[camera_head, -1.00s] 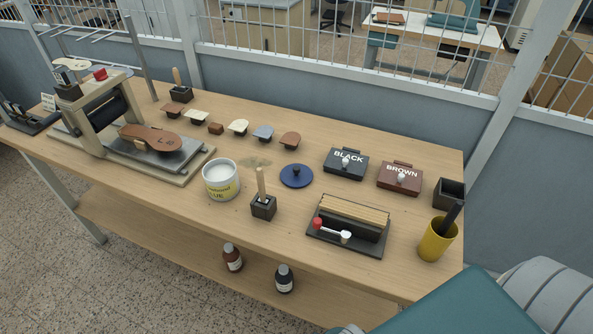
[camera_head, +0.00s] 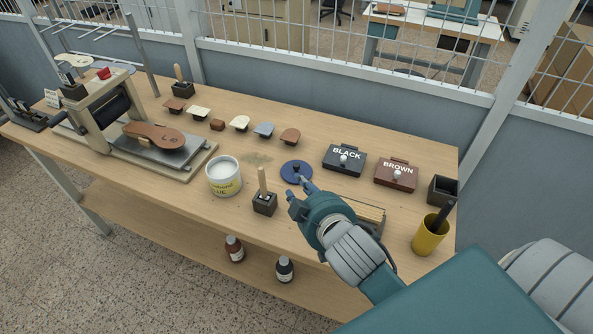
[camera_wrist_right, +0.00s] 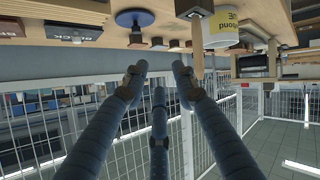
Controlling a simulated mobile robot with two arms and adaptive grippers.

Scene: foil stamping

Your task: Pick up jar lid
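The jar lid (camera_head: 291,174) is a dark blue disc with a small knob, lying flat on the workbench. It also shows at the top of the right wrist view (camera_wrist_right: 134,18). My right gripper (camera_head: 298,191) is just in front of the lid in the head view, one fingertip overlapping its near edge in the picture. In the wrist view its blue fingers (camera_wrist_right: 158,75) are spread and empty, with the lid beyond them. The open white glue jar (camera_head: 223,178) with a yellow label stands left of the lid. My left gripper is not in view.
A brush in a dark block holder (camera_head: 264,204) stands just left of my right gripper. The BLACK box (camera_head: 343,164) and BROWN box (camera_head: 396,177) are right of the lid. My right arm partly hides a wooden-topped device (camera_head: 370,213). A yellow cup (camera_head: 428,240) stands at the right.

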